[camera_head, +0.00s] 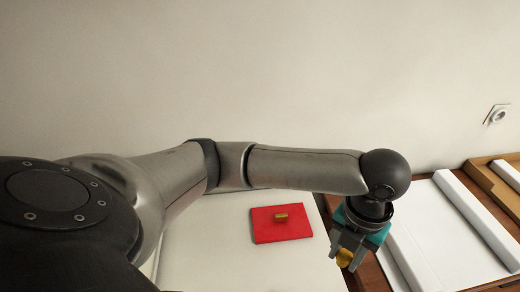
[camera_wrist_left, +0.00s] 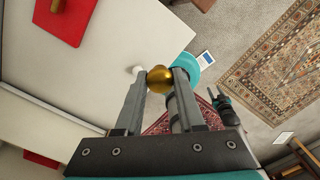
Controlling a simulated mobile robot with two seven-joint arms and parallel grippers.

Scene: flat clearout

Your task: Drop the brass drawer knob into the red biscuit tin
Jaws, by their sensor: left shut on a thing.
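My left gripper (camera_head: 343,258) is shut on the brass drawer knob (camera_head: 345,257), a round golden piece, off the right side of the white surface. In the left wrist view the knob (camera_wrist_left: 159,80) sits between the fingertips of the left gripper (camera_wrist_left: 160,76). A flat red square with a small brown handle (camera_head: 270,233) lies on the white surface, left of the gripper; it looks like a lid. It also shows in the left wrist view (camera_wrist_left: 70,22). Another red patch (camera_wrist_left: 40,160) shows at lower left there; I cannot tell whether it is the tin. What seems my right gripper (camera_wrist_left: 217,95) is small there.
The white surface (camera_head: 205,235) is mostly bare around the red square. Right of the gripper, white boards (camera_head: 440,230) lie on brown wood, with a cardboard-brown piece (camera_head: 490,185) beyond. Patterned rugs (camera_wrist_left: 270,70) cover the floor.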

